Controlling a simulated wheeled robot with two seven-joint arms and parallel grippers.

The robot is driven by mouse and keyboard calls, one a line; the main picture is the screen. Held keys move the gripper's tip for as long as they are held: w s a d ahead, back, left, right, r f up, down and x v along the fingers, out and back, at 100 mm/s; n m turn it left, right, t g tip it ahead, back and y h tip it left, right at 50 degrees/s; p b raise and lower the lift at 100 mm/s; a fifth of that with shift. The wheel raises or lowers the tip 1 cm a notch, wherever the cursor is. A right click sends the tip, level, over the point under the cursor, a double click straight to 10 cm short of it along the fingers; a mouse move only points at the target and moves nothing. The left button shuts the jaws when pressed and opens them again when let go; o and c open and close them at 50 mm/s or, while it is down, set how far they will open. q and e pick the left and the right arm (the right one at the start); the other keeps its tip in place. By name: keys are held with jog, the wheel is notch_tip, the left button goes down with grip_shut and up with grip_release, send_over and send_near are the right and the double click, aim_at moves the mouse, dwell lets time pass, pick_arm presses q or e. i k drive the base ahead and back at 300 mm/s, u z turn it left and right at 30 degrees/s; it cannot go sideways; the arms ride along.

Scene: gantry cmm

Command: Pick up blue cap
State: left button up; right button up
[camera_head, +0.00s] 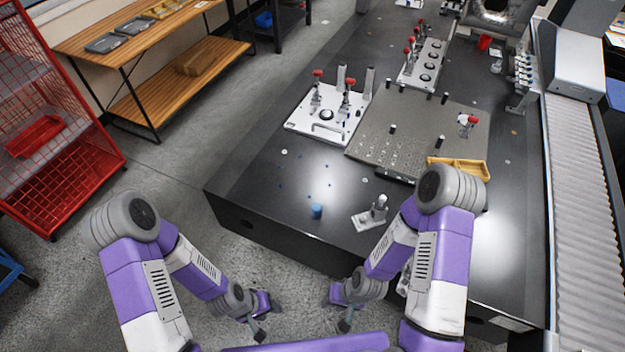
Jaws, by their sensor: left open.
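The blue cap (316,211) is a small blue cylinder standing on the black table (240,200), close to its front edge. My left gripper (259,332) is open and hangs in front of the table, below and left of the cap in the picture. My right gripper (344,323) also hangs in front of the table, below and a little right of the cap; its jaws are too small to read. Neither gripper touches the cap.
A metal fixture (370,214) stands just right of the cap. A white clamp plate (318,128) and a perforated grey plate (375,150) lie behind. A yellow tray (460,169) is to the right. Small blue dots mark the clear tabletop near the cap.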

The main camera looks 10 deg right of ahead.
aim_at(316, 208)
jog(key=u, duration=2.35)
jog(key=k, duration=1.05)
jog(key=z, duration=1.15)
jog(key=i, duration=1)
